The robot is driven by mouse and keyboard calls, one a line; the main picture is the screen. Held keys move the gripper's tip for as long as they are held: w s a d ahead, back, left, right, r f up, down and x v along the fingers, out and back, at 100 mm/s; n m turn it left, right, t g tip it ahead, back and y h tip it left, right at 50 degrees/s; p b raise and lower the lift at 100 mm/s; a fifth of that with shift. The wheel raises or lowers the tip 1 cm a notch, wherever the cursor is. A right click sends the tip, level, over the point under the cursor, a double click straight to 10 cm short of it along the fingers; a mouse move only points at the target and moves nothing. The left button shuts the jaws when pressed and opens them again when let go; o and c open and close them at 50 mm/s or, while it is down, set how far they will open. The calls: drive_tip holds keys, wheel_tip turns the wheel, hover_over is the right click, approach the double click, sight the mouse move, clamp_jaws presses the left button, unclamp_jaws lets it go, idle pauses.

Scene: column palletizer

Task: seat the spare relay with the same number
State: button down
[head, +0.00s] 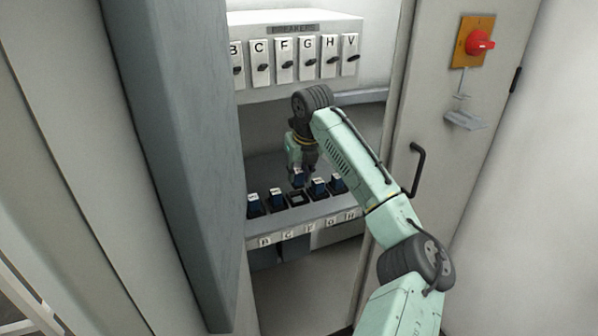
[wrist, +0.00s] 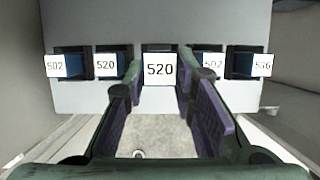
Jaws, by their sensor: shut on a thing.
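My gripper (head: 300,165) is shut on a blue relay (head: 299,179). In the wrist view the held relay's white label (wrist: 160,69) reads 520, between the two purple-padded fingers. In the head view it hangs above or just behind an empty-looking middle socket (head: 297,200) on a grey shelf. I cannot tell whether it touches the socket. Two seated relays stand to its left, labelled 502 (wrist: 60,66) and 520 (wrist: 106,65). Two stand to its right, labelled 502 (wrist: 213,65) and what looks like 536 (wrist: 262,65). In the wrist view the held relay hides the middle socket.
Letter plates (head: 287,235) run along the shelf's front edge. Above is a white breaker panel (head: 295,22) with several lettered switches. A grey cabinet door (head: 185,150) closes in the left side. On the right are a black handle (head: 416,170) and a red rotary switch (head: 480,42).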

sight(299, 185)
drive_tip(key=shift+f+b, duration=0.95)
drive_tip(key=shift+f, duration=0.25)
drive_tip(key=shift+f+b, duration=0.4)
drive_tip(key=shift+f, duration=0.8)
drive_tip(key=shift+f, duration=0.15)
drive_tip(key=c, duration=1.2)
unclamp_jaws()
drive_tip(key=shift+c, duration=0.2)
